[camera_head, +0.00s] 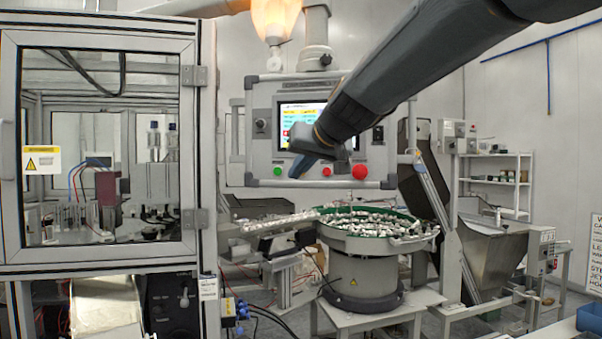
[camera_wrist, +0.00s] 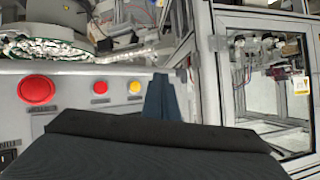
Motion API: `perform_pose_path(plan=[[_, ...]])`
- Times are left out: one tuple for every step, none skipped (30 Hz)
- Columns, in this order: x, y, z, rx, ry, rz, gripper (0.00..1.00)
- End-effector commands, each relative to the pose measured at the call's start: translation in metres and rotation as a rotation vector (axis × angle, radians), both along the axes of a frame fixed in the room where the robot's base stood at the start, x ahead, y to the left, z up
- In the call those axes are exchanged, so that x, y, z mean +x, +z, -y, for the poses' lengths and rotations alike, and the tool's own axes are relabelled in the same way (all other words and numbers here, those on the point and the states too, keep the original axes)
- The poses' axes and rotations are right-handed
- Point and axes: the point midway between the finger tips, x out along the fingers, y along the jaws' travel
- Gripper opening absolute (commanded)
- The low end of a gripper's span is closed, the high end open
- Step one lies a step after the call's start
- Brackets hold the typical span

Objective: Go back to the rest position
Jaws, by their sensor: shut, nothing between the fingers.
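My gripper (camera_head: 304,164) is in front of the lower part of the control panel (camera_head: 262,158), with my arm reaching in from the upper right. In the wrist view its fingers (camera_wrist: 161,98) are together and empty, pointing at the panel face beside the yellow button (camera_wrist: 134,87). I cannot tell whether they touch the panel. A green button (camera_head: 278,171), a small red button (camera_head: 327,171) and a large red button (camera_head: 360,172) show in the head view. The green button is not seen in the wrist view.
A bowl feeder (camera_head: 362,275) full of small parts stands below the panel. A glass-doored cabinet (camera_head: 200,150) stands at left. A steel hopper (camera_head: 490,250) and a shelf (camera_head: 500,181) are at right. A blue bin (camera_head: 590,318) is at the lower right edge.

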Motion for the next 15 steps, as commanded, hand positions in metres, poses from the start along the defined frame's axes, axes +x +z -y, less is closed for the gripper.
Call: perform_pose_path(plan=[[0.000,0.000,0.000,0.000,0.000,0.000,0.00],[0.000,0.000,0.000,0.000,0.000,0.000,0.00],[0.000,0.000,0.000,0.000,0.000,0.000,0.00],[0.000,0.000,0.000,0.000,0.000,0.000,0.00],[0.000,0.000,0.000,0.000,0.000,0.000,0.00],[0.000,0.000,0.000,0.000,0.000,0.000,0.00],[0.000,0.000,0.000,0.000,0.000,-0.001,0.00],[0.000,-0.002,0.001,-0.002,0.000,-0.003,0.00],[0.000,-0.006,0.002,-0.004,-0.003,-0.009,0.00],[-0.001,-0.011,0.004,-0.007,-0.006,-0.016,0.00],[-0.002,-0.018,0.007,-0.013,-0.010,-0.028,0.00],[-0.003,-0.032,0.011,-0.022,-0.016,-0.049,0.00],[-0.005,-0.044,0.016,-0.030,-0.023,-0.068,0.00],[-0.008,-0.058,0.021,-0.040,-0.031,-0.091,0.00],[-0.012,-0.080,0.030,-0.056,-0.043,-0.126,0.00]])
